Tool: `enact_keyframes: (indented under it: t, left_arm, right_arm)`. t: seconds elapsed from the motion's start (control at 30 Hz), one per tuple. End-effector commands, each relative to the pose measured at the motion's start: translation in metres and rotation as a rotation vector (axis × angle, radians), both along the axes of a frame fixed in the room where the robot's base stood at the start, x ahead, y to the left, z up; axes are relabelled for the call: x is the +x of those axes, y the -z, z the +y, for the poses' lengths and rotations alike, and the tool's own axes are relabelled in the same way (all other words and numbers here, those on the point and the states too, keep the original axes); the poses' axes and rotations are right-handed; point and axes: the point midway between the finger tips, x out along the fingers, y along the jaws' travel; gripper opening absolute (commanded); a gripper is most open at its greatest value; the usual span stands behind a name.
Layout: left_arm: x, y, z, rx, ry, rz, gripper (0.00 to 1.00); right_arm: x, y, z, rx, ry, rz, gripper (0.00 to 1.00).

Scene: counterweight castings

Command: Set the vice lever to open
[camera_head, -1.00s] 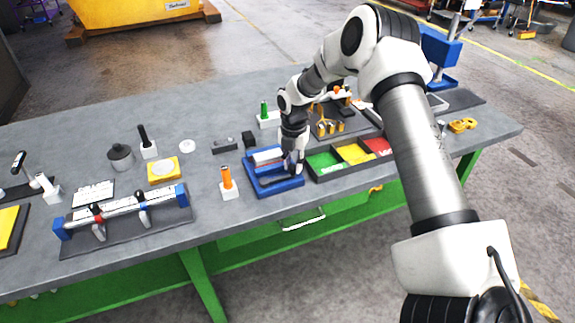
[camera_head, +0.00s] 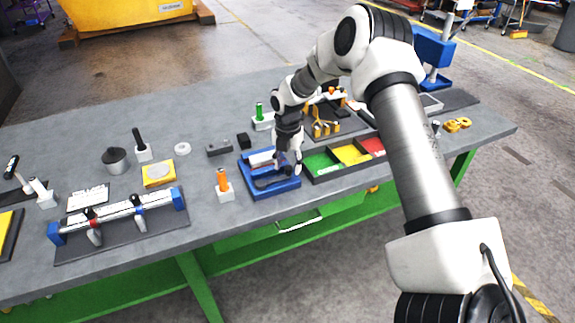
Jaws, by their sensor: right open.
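The blue vice (camera_head: 277,192) sits on the grey workbench near its front edge, with a light grey block-like part (camera_head: 259,158) at its back. My right gripper (camera_head: 284,168) is over the vice's right half, pointing down, with its fingers apart and nothing seen between them. A dark shape lies low in the vice; I cannot tell whether it is the lever or how the lever is set. The gripper hides part of the vice, and contact is unclear. My left gripper is not in view.
A tray with green, yellow and red compartments (camera_head: 318,162) stands close right of the vice. An orange-handled tool in a white block (camera_head: 222,183) stands to the left. A blue-ended bar fixture (camera_head: 56,234) lies further left. Small dark blocks (camera_head: 218,148) are behind.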

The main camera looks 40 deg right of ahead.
Motion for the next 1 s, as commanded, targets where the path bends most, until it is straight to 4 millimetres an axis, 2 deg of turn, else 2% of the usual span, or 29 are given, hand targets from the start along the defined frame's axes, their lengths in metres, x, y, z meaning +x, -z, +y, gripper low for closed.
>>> enact_keyframes:
  t: [0.13,0.4,0.5,0.63,1.0]
  left_arm:
    - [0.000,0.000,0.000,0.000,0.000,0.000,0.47]
    - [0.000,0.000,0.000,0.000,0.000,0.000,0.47]
    - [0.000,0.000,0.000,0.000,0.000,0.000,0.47]
    - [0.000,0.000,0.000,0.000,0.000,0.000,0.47]
    - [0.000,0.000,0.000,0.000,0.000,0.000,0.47]
  right_arm:
    - [0.002,-0.027,0.000,0.000,0.000,-0.004,0.49]
    - [0.003,-0.093,0.002,0.000,-0.001,-0.001,0.49]
    - [0.003,-0.108,0.002,0.000,-0.002,0.000,0.49]
    - [0.003,-0.114,0.002,0.000,-0.002,0.002,0.49]
    - [0.003,-0.114,0.002,0.000,-0.002,0.002,0.49]
